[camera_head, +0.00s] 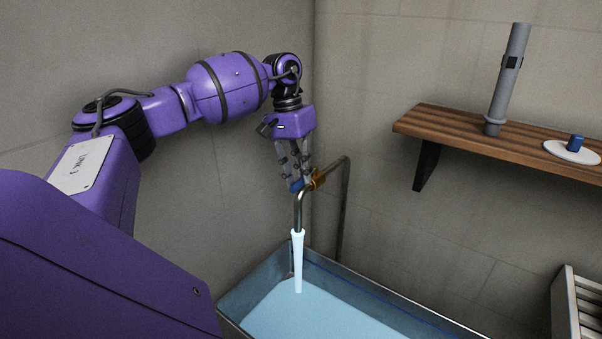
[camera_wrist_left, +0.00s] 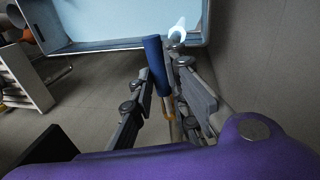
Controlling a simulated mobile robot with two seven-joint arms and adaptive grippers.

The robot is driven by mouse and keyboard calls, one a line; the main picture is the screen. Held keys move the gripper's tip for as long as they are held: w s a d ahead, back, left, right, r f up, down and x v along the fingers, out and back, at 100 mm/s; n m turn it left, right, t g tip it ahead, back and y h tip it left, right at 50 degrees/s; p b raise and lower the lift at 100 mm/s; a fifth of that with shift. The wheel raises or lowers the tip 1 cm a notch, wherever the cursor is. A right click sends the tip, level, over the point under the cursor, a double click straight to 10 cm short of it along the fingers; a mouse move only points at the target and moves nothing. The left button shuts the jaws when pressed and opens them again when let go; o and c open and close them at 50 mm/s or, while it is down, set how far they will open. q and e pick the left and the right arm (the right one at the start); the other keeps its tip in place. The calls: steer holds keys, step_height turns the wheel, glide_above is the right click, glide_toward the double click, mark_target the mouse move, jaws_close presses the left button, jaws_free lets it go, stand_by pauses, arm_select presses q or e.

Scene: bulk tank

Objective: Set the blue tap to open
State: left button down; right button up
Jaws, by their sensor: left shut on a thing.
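The blue tap handle (camera_head: 296,186) sits beside the brass valve body (camera_head: 318,180) on a bent metal pipe (camera_head: 343,205). My left gripper (camera_head: 296,176) reaches down from above and is shut on the blue handle, with its fingers partly hiding it. In the left wrist view the blue handle (camera_wrist_left: 155,60) shows as a long bar between the fingers of my left gripper (camera_wrist_left: 165,90). A pale stream of water (camera_head: 298,262) falls from the pipe's spout into the tank (camera_head: 395,306). My right gripper is in neither view.
A wooden shelf (camera_head: 455,131) on the right wall holds a grey upright tube (camera_head: 509,75) and a white disc (camera_head: 571,152) with a blue knob. A slatted pale object (camera_head: 588,312) stands at the lower right. Walls stand close behind the tap.

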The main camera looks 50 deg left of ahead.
arm_select(q)
steer(key=c, duration=1.7)
jaws_free()
steer(key=r, duration=0.4)
steer(key=a+r, duration=0.1)
steer(key=r, duration=0.3)
steer(key=a+r, duration=0.1)
steer(key=r, duration=0.2)
steer(key=shift+s+a+r, duration=0.1)
steer(key=shift+s+r, duration=0.25)
steer(key=shift+r, duration=0.05)
steer(key=shift+f, duration=0.1)
